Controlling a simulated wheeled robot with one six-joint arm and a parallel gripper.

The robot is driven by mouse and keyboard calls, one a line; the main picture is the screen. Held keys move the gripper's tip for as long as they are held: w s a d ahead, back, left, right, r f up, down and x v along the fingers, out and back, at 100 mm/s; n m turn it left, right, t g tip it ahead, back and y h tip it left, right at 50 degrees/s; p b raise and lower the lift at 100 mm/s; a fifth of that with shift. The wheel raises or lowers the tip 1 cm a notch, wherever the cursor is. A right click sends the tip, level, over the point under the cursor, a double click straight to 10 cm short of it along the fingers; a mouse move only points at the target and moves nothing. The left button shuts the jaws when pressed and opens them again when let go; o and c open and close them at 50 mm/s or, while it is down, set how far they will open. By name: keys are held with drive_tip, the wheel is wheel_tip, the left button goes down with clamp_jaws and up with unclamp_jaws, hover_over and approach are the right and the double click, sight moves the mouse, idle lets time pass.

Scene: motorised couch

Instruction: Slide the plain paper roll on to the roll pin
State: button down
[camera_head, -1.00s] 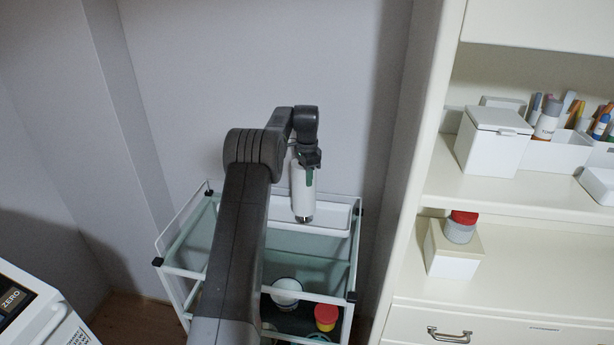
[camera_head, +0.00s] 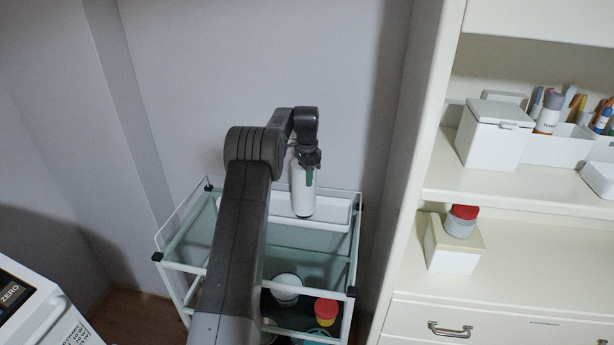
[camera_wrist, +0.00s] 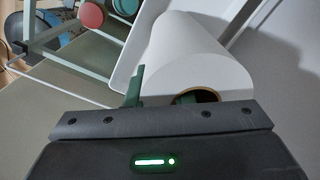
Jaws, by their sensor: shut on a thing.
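The plain white paper roll (camera_head: 302,200) hangs below my gripper (camera_head: 307,168) in the head view, nearly upright over the white tray on the trolley. Its lower end appears at or just above the tray; I cannot tell whether it touches. In the wrist view the roll (camera_wrist: 190,50) points away from me, its brown core opening facing my gripper (camera_wrist: 158,92). My gripper is shut on the roll's wall at the near end, with one green finger outside and the other in the core opening. I cannot make out the roll pin in either current view.
The trolley (camera_head: 232,215) has a white frame, a glass shelf and a long white tray (camera_head: 335,214). A white-lidded jar (camera_head: 286,289) and a red-lidded jar (camera_head: 326,308) stand lower down. A cream shelf unit (camera_head: 425,190) stands close on the right, with walls behind and left.

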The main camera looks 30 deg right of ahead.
drive_tip(key=shift+f+b, duration=0.3)
drive_tip(key=shift+f, duration=0.45)
drive_tip(key=c, duration=1.2)
unclamp_jaws()
wheel_tip(320, 180, up, 14)
drive_tip(key=shift+f+b, duration=0.1)
drive_tip(key=shift+b, duration=0.2)
wheel_tip(320, 180, down, 13)
drive_tip(key=shift+f+p, duration=0.2)
drive_tip(key=shift+p, duration=0.2)
drive_tip(key=shift+f, duration=0.1)
